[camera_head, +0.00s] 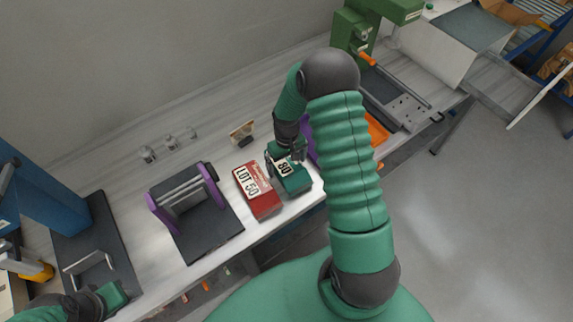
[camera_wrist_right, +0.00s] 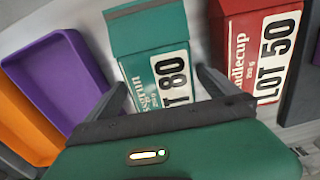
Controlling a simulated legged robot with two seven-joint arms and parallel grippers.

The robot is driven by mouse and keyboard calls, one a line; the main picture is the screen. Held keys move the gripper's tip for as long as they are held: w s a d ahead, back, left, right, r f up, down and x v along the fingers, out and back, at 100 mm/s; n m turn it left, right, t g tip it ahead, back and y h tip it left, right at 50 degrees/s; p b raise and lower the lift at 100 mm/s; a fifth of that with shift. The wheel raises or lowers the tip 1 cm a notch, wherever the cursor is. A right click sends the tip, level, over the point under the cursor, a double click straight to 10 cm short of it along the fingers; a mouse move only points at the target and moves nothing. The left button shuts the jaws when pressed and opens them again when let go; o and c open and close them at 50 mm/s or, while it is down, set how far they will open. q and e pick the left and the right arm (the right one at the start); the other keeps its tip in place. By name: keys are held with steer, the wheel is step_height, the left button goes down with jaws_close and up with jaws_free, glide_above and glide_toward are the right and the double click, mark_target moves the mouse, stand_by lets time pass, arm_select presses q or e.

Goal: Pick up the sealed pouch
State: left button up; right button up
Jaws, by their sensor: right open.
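A green pouch-like package (camera_head: 296,184) with a white label reading 80 lies on the bench. In the wrist view the open fingers (camera_wrist_right: 168,82) reach down on either side of the green package, with no clear contact. A similar red package (camera_head: 265,203) marked LOT 50 lies just to its left. My left gripper (camera_head: 112,297) is at the lower left, its jaws unclear.
A black stand with purple sides (camera_head: 213,238) is left of the red package. Purple (camera_wrist_right: 58,75) and orange (camera_wrist_right: 22,120) trays are on the other side of the green package. A small card stand (camera_head: 242,133) is behind. A green machine (camera_head: 358,38) stands farther back.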

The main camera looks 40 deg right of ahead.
steer(key=shift+w+f, duration=0.1)
steer(key=c, duration=1)
